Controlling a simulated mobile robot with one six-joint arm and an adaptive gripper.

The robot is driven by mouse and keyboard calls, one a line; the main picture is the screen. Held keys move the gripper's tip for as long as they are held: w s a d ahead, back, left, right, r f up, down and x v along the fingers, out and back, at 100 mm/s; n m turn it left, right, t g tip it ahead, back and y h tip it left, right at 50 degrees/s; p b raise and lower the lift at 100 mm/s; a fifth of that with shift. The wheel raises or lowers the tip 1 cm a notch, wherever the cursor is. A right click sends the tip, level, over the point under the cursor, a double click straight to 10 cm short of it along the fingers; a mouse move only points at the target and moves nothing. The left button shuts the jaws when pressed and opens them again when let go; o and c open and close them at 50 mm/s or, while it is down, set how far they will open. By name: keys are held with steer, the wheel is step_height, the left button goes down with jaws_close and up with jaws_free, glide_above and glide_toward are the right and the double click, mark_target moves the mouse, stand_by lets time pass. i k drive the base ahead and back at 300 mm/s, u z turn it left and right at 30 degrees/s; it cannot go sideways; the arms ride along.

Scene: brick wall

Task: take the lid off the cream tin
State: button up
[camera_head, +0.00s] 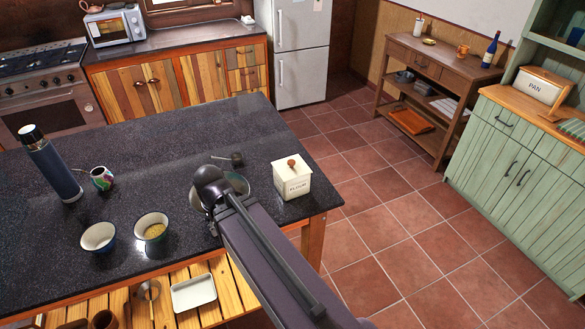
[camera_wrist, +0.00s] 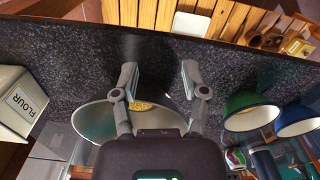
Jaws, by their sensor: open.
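The cream tin (camera_head: 292,184) is a square box lettered FLOUR, upright near the right end of the dark countertop. Its cream lid (camera_head: 285,167) is on top and has a round brown knob (camera_head: 291,162). In the wrist view the tin (camera_wrist: 18,88) is at the left edge, partly cut off, and the knob is not in view. My gripper (camera_wrist: 159,72) is open and empty, its two fingers well apart. It is to the left of the tin in the head view, over a wide bowl (camera_wrist: 92,122), clear of the tin. My arm hides its fingertips in the head view.
Two small bowls (camera_head: 98,238) (camera_head: 151,219), a dark flask (camera_head: 50,166) and a patterned cup (camera_head: 102,178) stand to the left. The countertop (camera_head: 190,120) is clear at the back.

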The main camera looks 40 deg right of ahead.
mark_target(291, 167)
steer(key=z, duration=0.05)
steer(key=k, duration=1.5)
steer(key=z, duration=0.9)
steer(key=i, duration=1)
steer(key=u, duration=0.05)
